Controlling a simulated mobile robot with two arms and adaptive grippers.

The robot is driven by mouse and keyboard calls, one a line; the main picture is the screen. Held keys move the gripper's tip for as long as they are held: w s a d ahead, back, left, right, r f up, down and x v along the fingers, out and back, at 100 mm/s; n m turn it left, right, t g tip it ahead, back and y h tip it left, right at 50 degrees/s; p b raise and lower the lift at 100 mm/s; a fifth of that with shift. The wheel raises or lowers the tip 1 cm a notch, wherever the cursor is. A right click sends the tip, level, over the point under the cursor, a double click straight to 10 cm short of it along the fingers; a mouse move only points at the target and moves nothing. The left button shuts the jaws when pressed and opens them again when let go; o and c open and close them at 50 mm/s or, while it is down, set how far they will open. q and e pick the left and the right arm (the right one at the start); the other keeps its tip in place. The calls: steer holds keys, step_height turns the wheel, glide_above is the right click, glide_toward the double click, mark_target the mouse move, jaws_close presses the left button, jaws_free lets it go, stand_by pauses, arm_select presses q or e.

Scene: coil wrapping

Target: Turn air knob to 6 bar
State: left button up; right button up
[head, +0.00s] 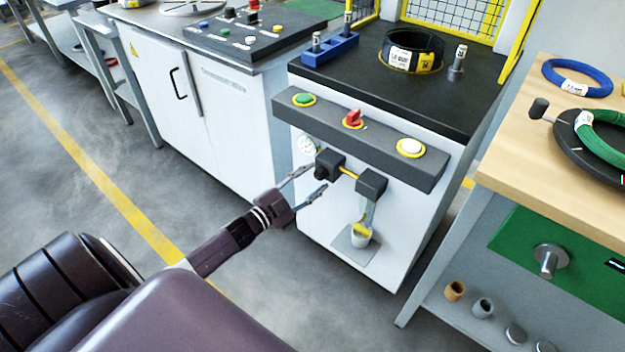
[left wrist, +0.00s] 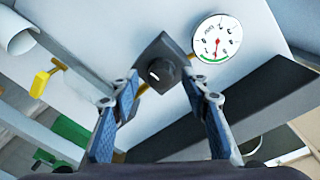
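The air knob (left wrist: 159,73) is a dark round knob with a small light mark, on a black block; in the head view the block (head: 328,162) sits on the cabinet's white front. A round white pressure gauge (left wrist: 216,40) with a red needle and a green arc is beside it; it also shows in the head view (head: 308,145). I cannot read its value. My left gripper (head: 313,182) is open, in front of the knob. In the left wrist view its fingertips (left wrist: 160,82) are spread to either side of the knob; I see no clear contact. My right gripper is not in view.
Above the knob juts a dark panel (head: 375,140) with a green button (head: 303,99), a red switch (head: 353,118) and a white button (head: 410,147). A wooden table stands right.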

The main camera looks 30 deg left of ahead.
arm_select(q)
steer(key=s+a, duration=0.2)
steer(key=s, duration=0.9)
steer(key=shift+s+a, duration=0.15)
steer(key=shift+s, duration=0.25)
